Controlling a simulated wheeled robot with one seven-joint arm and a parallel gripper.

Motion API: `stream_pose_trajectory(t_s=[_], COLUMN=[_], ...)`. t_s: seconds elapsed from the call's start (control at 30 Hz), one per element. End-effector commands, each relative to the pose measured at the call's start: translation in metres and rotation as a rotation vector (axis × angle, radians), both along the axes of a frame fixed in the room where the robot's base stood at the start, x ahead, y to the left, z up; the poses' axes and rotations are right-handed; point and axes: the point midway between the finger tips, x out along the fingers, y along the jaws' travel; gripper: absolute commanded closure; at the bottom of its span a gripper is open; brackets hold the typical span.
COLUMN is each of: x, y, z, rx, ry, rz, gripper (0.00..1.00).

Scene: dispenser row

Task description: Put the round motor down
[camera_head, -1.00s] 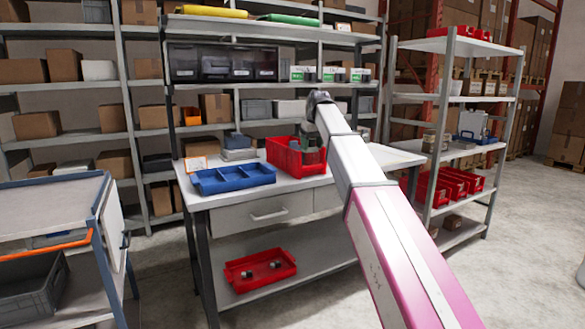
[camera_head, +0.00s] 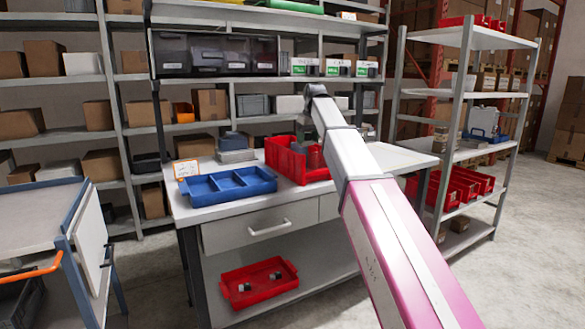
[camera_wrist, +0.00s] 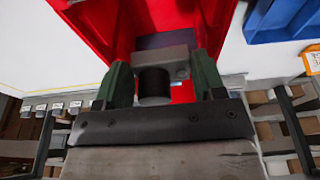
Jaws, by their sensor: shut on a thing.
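The round motor (camera_wrist: 153,88), a dark cylinder with a grey block next to it, sits between the green fingers of my gripper (camera_wrist: 163,82) in the wrist view. My gripper is shut on it. The red bin (camera_wrist: 100,25) lies behind the fingers in that view. In the head view my gripper (camera_head: 312,155) is at the red bin (camera_head: 284,163) on the workbench, partly hidden by my arm. The motor cannot be made out there, and I cannot tell whether it touches the bin.
A blue divided tray (camera_head: 228,196) is left of the bin on the workbench (camera_head: 210,212). A red tray (camera_head: 262,292) with small dark parts lies on the lower shelf. A cart (camera_head: 45,215) stands at left, a shelf rack (camera_head: 470,110) at right.

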Motion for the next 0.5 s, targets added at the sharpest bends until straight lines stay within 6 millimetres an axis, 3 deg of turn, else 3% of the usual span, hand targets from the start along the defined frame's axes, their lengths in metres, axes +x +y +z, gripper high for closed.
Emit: stream_pose_trajectory(t_s=[0.17,0.5], x=[-0.001,-0.001], y=[0.000,0.000], z=[-0.009,-0.061], rx=[-0.001,-0.001], ry=[0.001,0.001], rz=[0.000,0.000], gripper=[0.67,0.67])
